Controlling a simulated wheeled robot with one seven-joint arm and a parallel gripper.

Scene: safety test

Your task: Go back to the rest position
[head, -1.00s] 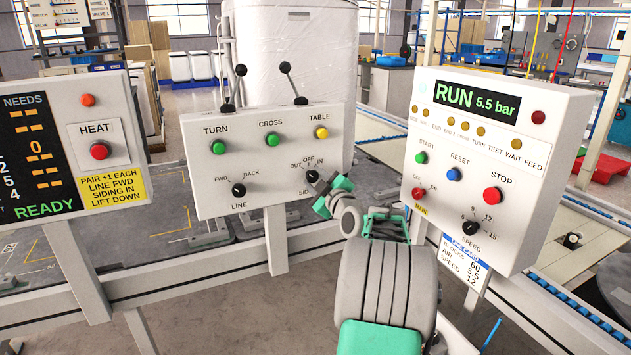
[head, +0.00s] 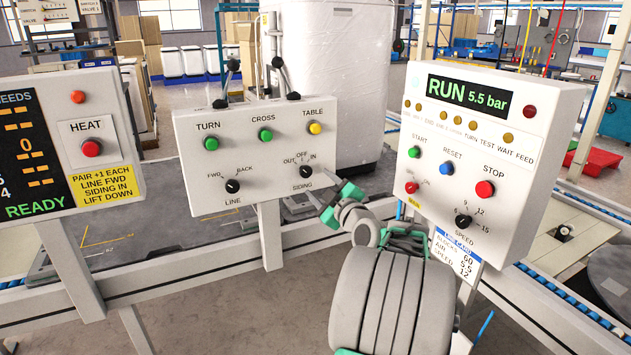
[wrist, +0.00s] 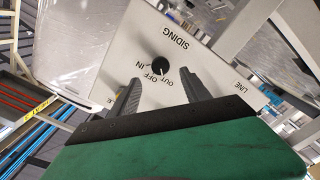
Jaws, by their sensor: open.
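My gripper (head: 328,203) is open and empty, just below and right of the black SIDING knob (head: 305,171) on the middle control box (head: 240,190). In the wrist view, the two grey fingers of my gripper (wrist: 158,90) stand apart, with the SIDING knob (wrist: 160,66) beyond and between them. The fingers appear clear of the knob. Its labels OUT, OFF and IN are readable; I cannot tell surely which one it points to. My arm reaches in from the lower right of the head view.
The RUN box (head: 480,150) stands close on the right of my gripper, with a line card (head: 457,250) under it. The HEAT panel (head: 90,145) is at left. Two levers top the middle box. A white rail (head: 170,262) runs below the boxes. Bare floor lies in front.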

